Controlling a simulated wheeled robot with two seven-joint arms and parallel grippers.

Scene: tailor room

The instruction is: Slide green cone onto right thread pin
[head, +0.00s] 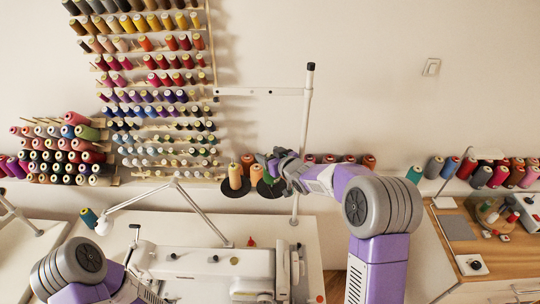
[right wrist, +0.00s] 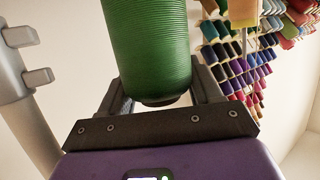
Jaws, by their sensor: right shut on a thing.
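The green cone (right wrist: 150,45) fills the upper middle of the right wrist view, held between the two dark fingers of my right gripper (right wrist: 152,92). In the head view my right gripper (head: 275,168) is at the thread stand, in front of the white pole, and only a bit of green shows beside it. A black disc (head: 270,189) sits just below the gripper. The right thread pin is hidden or too small to make out, so I cannot tell whether the cone is touching it. My left gripper is out of view; only my left arm shows at lower left.
An orange cone (head: 235,172) stands on the left black disc, and more orange cones (head: 248,162) stand close to my gripper. The white pole (head: 304,130) rises beside my right gripper. A sewing machine (head: 205,265) is below. Thread racks (head: 160,90) cover the wall.

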